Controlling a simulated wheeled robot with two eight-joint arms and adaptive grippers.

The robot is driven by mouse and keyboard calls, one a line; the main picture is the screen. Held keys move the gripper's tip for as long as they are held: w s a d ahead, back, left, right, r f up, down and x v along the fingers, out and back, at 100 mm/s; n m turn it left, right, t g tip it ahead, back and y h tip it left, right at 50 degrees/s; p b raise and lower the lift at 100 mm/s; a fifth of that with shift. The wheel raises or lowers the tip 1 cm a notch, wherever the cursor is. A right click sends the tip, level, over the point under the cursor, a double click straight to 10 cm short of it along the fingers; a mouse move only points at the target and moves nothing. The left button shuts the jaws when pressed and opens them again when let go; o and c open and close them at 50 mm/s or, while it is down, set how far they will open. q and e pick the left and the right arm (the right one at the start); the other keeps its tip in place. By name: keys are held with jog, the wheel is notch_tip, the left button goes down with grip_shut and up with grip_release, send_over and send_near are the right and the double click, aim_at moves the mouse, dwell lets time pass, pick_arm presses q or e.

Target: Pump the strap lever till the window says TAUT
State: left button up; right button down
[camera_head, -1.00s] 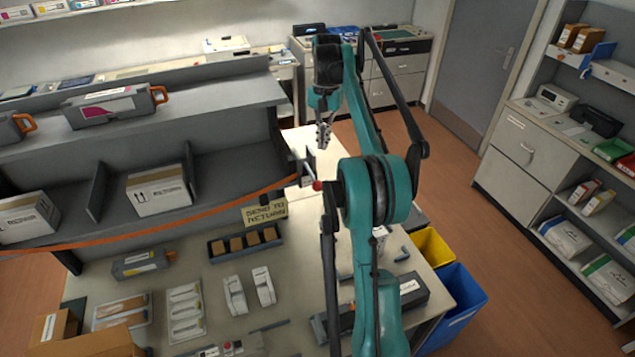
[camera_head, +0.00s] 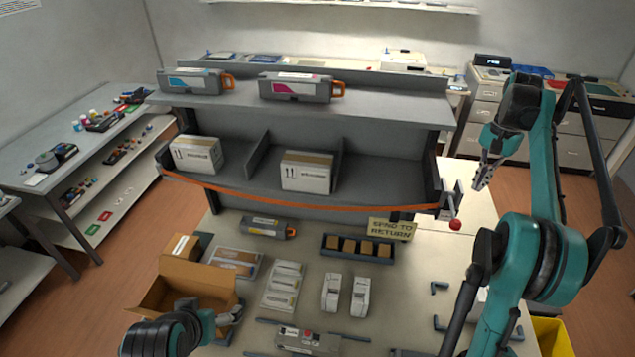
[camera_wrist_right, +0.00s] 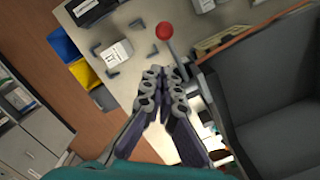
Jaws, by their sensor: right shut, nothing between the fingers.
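The orange strap (camera_head: 300,204) runs along the front of the rack's lower shelf to a grey tensioner (camera_head: 447,202) at the shelf's right end. Its lever ends in a red knob (camera_head: 455,225); in the right wrist view the red knob (camera_wrist_right: 164,31) shows on a thin grey rod just beyond my fingertips. No window text can be read. My right gripper (camera_head: 482,180) is shut and empty, above and right of the knob, apart from it; its fingers (camera_wrist_right: 168,82) meet in the wrist view. My left arm (camera_head: 165,335) enters at bottom left; its finger state is unclear.
Toner cartridges (camera_head: 295,87) stand on the rack top and white boxes (camera_head: 306,171) on its lower shelf. The table holds a yellow sign (camera_head: 391,228), a black tray (camera_head: 327,245), white parts (camera_head: 345,295) and an open carton (camera_head: 180,290) by my left arm.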

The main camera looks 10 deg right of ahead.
aim_at(457, 221)
dwell(0.3)
jog(key=a+p, duration=0.1)
jog(key=s+a+f+p, duration=0.1)
jog(key=p, duration=0.1)
jog(key=s+a+p, duration=0.1)
jog(key=p, duration=0.1)
jog(key=shift+a+f, duration=0.15)
jog(key=shift+f, duration=0.1)
jog(key=shift+f, duration=0.1)
jog(key=shift+s+f+b, duration=0.1)
jog(key=shift+f+b, duration=0.5)
jog(key=shift+f, duration=0.1)
jog(key=f+b, duration=0.2)
jog(key=f, duration=0.1)
jog(key=f+b, duration=0.1)
jog(key=f, duration=0.1)
jog(key=shift+s+a+f+b, duration=0.1)
jog(key=shift+a+f+b, duration=0.05)
jog(key=shift+a+b, duration=0.15)
jog(key=shift+f, duration=0.1)
